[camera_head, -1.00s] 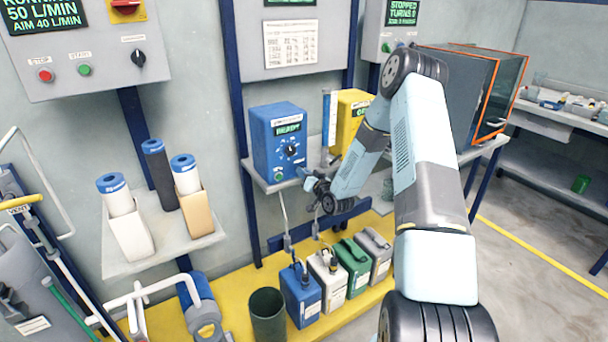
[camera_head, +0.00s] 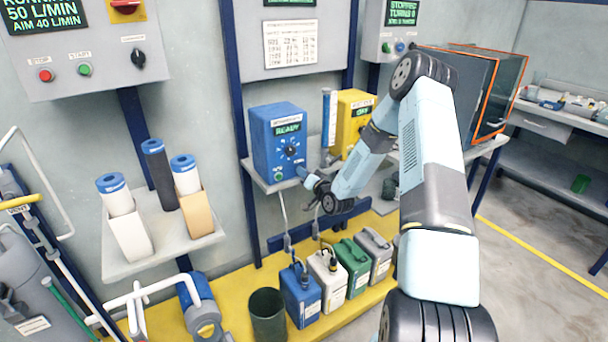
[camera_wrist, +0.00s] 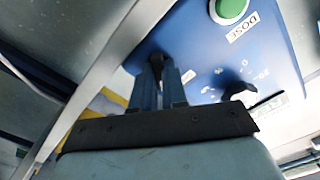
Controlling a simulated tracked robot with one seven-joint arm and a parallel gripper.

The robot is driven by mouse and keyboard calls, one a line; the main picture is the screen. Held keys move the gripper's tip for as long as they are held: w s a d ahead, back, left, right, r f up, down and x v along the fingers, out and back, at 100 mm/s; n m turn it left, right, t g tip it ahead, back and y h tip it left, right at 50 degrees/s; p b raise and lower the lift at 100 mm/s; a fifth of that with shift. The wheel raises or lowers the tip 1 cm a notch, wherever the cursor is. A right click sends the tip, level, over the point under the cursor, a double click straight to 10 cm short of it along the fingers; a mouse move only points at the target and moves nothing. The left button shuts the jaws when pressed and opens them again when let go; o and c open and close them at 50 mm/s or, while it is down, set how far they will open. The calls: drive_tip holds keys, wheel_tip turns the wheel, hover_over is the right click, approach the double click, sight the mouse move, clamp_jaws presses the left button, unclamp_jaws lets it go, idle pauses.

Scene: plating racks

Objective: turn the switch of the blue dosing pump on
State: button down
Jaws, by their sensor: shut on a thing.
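The blue dosing pump (camera_head: 266,150) stands on a grey shelf against the wall. Its display (camera_head: 288,129) reads READY. Its front has a round dial (camera_head: 291,151) and a green button (camera_head: 279,176), which shows as the green DOSE button (camera_wrist: 232,9) in the wrist view. My gripper (camera_head: 303,172) is at the lower right of the pump's front. In the wrist view my gripper (camera_wrist: 162,68) is shut on a small dark part, apparently the switch (camera_wrist: 157,62). The fingers hide most of it, so its exact position is unclear. The black dial knob (camera_wrist: 240,90) is apart from the fingers.
A yellow pump (camera_head: 352,108) stands right of the blue one, partly behind my arm. Several canisters, including a blue one (camera_head: 300,296), stand on the yellow platform below. A grey shelf (camera_head: 140,256) with filter cartridges is at the left.

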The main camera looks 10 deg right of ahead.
drive_tip(key=c, duration=1.2)
unclamp_jaws()
drive_tip(key=shift+d+f, duration=0.1)
drive_tip(key=shift+o, duration=0.2)
drive_tip(key=shift+s, duration=0.1)
drive_tip(key=v, duration=1.3)
drive_tip(key=shift+s, duration=0.25)
drive_tip(key=shift+d, duration=0.15)
